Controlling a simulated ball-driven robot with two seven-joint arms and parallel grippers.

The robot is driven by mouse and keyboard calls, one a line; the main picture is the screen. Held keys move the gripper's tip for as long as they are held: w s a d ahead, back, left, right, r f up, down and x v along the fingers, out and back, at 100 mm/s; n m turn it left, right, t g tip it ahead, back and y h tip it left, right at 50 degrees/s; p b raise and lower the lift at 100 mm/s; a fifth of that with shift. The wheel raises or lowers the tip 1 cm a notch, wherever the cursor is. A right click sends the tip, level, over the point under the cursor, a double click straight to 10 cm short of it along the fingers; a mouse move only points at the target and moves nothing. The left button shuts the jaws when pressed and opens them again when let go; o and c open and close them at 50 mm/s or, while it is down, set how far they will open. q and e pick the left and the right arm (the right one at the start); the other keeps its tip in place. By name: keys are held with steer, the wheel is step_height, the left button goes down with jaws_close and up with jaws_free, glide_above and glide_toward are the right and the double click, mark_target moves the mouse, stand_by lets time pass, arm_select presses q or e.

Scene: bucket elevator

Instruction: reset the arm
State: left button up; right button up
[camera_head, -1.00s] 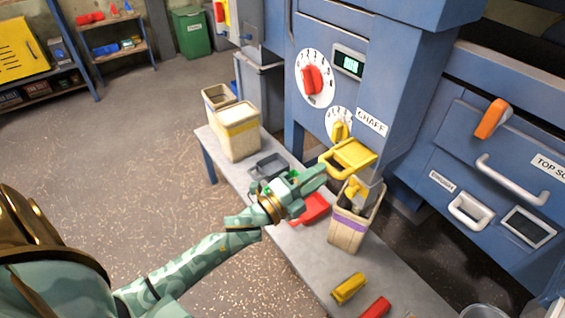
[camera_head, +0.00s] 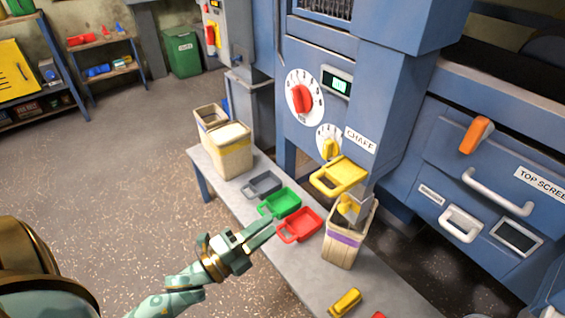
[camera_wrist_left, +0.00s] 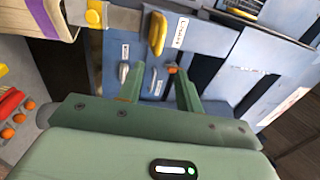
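My left gripper (camera_head: 262,232) is pale green with a brass wrist. It hangs in the head view just left of the red scoop tray (camera_head: 300,225) and below the green tray (camera_head: 281,203). In the left wrist view its two fingers (camera_wrist_left: 159,88) are spread apart with nothing between them. My right gripper is in neither view.
The grey bench (camera_head: 270,255) also bears a grey tray (camera_head: 262,184), a sack with a purple band (camera_head: 343,243), an open-topped bin (camera_head: 230,158) and a yellow tool (camera_head: 345,302). The blue machine (camera_head: 375,100) stands behind. Open floor (camera_head: 120,190) lies to the left.

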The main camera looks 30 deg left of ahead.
arm_select(q)
steer(key=s+a+f+n+g+y, duration=0.2)
steer(key=s+f+n+g, duration=0.15)
steer(key=f, duration=0.55)
steer(key=s+a+f+n+g+y, duration=0.25)
steer(key=f+n, duration=0.25)
steer(key=f, duration=0.4)
steer(key=s+a+f+n+g+y, duration=0.15)
steer(key=s+f+n, duration=0.25)
steer(key=f, duration=0.4)
steer(key=s+d+f+n+g+y+p, duration=0.1)
steer(key=s+f+n+g, duration=0.1)
steer(key=s+f+g, duration=0.5)
steer(key=s+d+f+n+p, duration=0.1)
steer(key=s+f+n, duration=0.2)
steer(key=s+f, duration=0.55)
steer(key=s+d+g, duration=0.2)
steer(key=s, duration=0.6)
steer(key=s+d+g+p, duration=0.1)
steer(key=s+d+g, duration=0.1)
steer(key=s, duration=0.6)
steer(key=shift+d+n, duration=0.25)
steer(key=shift+n, duration=0.1)
steer(key=shift+r, duration=0.1)
